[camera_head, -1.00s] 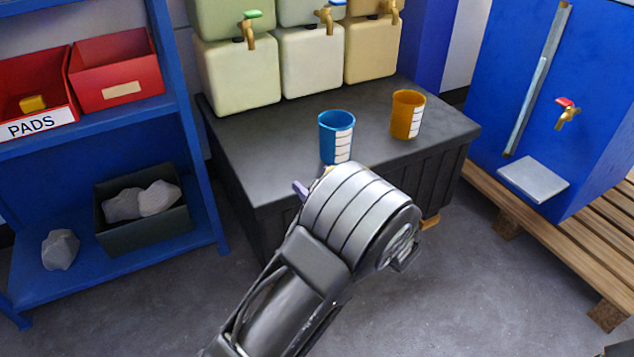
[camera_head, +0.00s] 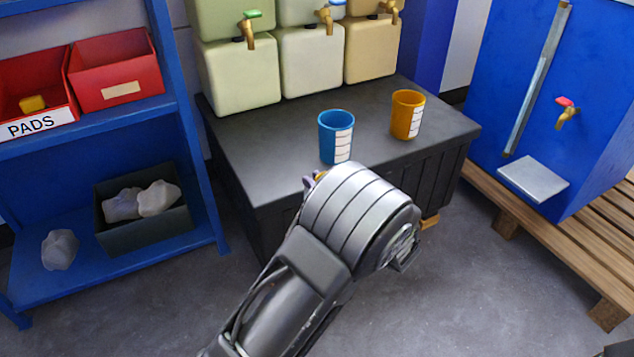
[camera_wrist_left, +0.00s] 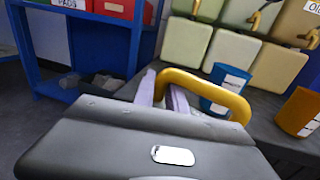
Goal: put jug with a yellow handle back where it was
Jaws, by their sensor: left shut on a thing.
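In the left wrist view a yellow handle (camera_wrist_left: 215,84) loops up from behind my wrist housing. The two pale purple fingers of my left gripper (camera_wrist_left: 163,96) are at the handle's left end, shut on it. The jug's body is hidden behind my wrist in both views. In the head view my left gripper (camera_head: 311,181) shows only a small tip behind my wrist, at the front edge of the dark bench (camera_head: 265,170). The right gripper is not in view.
A blue jug (camera_head: 330,130) and an orange jug (camera_head: 405,108) with white scales stand on the bench. Canisters with taps (camera_head: 240,75) stand behind them. A blue shelf (camera_head: 195,170) is left, a blue cabinet (camera_head: 530,90) right. The bench's left top is clear.

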